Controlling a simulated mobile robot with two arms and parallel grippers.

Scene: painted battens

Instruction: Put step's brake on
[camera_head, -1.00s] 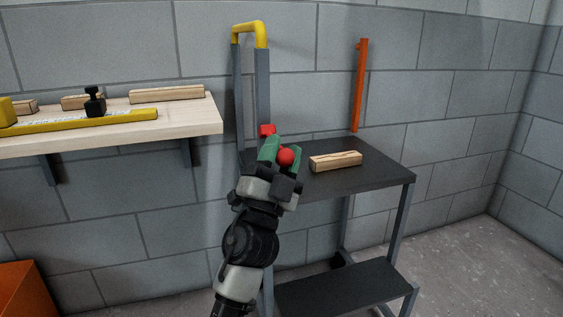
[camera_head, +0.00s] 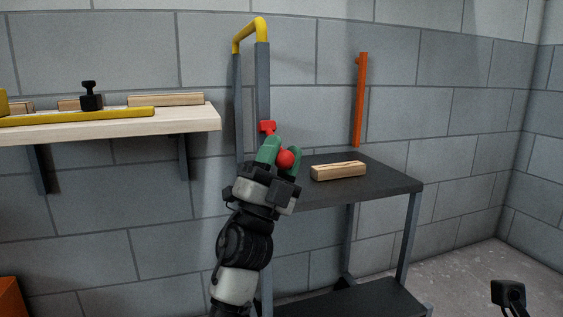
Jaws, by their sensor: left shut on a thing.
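The step (camera_head: 395,181) is a dark grey stand with a flat top, a lower tread and a yellow handrail (camera_head: 258,24) on grey posts. Its brake shows as a red bracket (camera_head: 267,126) on the right post, with a red ball knob (camera_head: 285,159) below and right of it. My left gripper (camera_head: 281,152), with green fingers, is shut on the red knob, one finger on each side. The fingers and wrist hide most of the lever between bracket and knob. My right gripper's fingers do not show.
A wooden batten (camera_head: 338,171) lies on the step's top. An orange batten (camera_head: 361,100) stands against the wall behind. At left, a shelf (camera_head: 190,121) holds a yellow rule, a black clamp-like thing and wood pieces. A dark part, seemingly mine, shows at lower right.

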